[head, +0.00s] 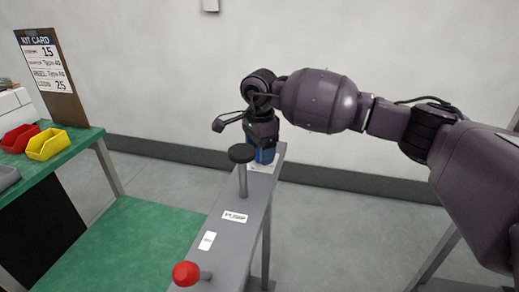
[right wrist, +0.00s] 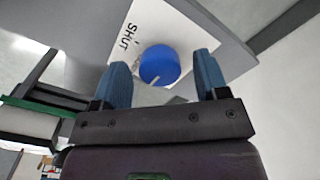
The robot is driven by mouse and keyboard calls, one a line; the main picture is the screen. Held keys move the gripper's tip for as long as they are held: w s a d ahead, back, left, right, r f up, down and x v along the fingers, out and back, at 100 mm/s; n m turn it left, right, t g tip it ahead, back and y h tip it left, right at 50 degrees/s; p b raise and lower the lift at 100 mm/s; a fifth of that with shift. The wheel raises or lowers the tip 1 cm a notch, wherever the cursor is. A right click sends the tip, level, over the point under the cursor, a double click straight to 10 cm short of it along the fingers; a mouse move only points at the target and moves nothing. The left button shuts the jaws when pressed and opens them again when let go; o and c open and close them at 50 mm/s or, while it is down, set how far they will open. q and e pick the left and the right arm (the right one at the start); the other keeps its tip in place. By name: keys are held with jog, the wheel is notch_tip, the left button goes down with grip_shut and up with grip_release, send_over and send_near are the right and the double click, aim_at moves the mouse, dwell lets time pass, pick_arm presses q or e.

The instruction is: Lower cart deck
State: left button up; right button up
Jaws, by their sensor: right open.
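A grey console (head: 235,215) stands in the middle of the head view. A round blue knob (right wrist: 159,65) with a pale pointer mark sits on a white plate (right wrist: 150,25) lettered SHUT, in the right wrist view. My right gripper (head: 262,152) is over the console's far end, pointing down. Its open fingers (right wrist: 164,80) stand on either side of the knob, with visible gaps; contact cannot be told. In the head view the gripper mostly hides the knob. A green flat deck (head: 135,245) lies low, left of the console. My left gripper is out of view.
A black-topped post (head: 242,155) rises by the PUMP label (head: 235,217), close to my right gripper. A red knob (head: 186,273) is at the console's near end. A green table (head: 62,155) at left bears red and yellow bins (head: 47,145) and a kit card (head: 46,62).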

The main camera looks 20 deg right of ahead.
jog(key=c, duration=0.9)
